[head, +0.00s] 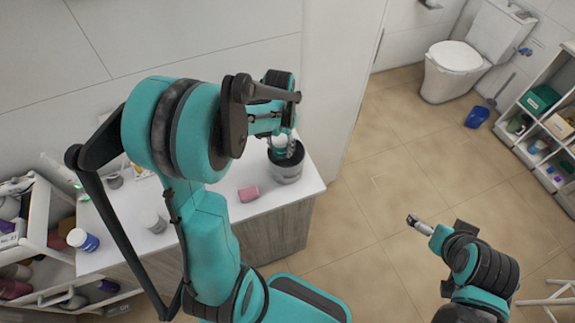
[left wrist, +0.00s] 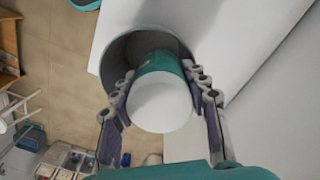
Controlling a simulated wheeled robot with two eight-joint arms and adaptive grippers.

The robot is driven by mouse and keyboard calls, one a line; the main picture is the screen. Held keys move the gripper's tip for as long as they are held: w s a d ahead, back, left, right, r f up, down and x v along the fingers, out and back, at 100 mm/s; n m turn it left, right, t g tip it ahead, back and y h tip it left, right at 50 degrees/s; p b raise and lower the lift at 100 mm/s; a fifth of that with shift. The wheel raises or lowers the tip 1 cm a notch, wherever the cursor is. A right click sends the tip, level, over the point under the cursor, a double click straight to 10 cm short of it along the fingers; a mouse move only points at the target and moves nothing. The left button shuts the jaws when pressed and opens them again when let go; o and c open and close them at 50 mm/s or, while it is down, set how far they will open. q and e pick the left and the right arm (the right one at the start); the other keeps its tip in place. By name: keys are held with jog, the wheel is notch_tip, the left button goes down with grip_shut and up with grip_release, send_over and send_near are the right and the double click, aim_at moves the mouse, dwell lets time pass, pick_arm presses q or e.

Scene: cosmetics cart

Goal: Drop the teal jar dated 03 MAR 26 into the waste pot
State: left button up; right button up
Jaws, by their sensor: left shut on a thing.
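My left gripper (head: 282,146) points down at the mouth of the dark grey waste pot (head: 287,172) on the counter's right end. In the left wrist view it is shut on a teal jar (left wrist: 158,63) with a white end (left wrist: 160,104) facing the camera. The jar's teal end lies within the outline of the pot's mouth (left wrist: 118,52); how deep it sits I cannot tell. No date is readable. My right gripper (head: 419,225) hangs over the floor, away from the counter, too small to tell open from shut.
A pink item (head: 249,193) lies on the white counter (head: 225,213) left of the pot. A white-lidded jar (head: 153,222) and a blue-and-white jar (head: 82,240) stand further left. A shelf cart (head: 38,225) is at far left. A toilet (head: 456,56) is at the back.

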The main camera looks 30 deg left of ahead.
pick_arm(q)
jog(key=shift+f+b, duration=0.3)
jog(key=shift+f, duration=0.5)
jog(key=o, duration=1.3)
jog(key=shift+r, duration=0.1)
notch_tip(320, 180, up, 12)
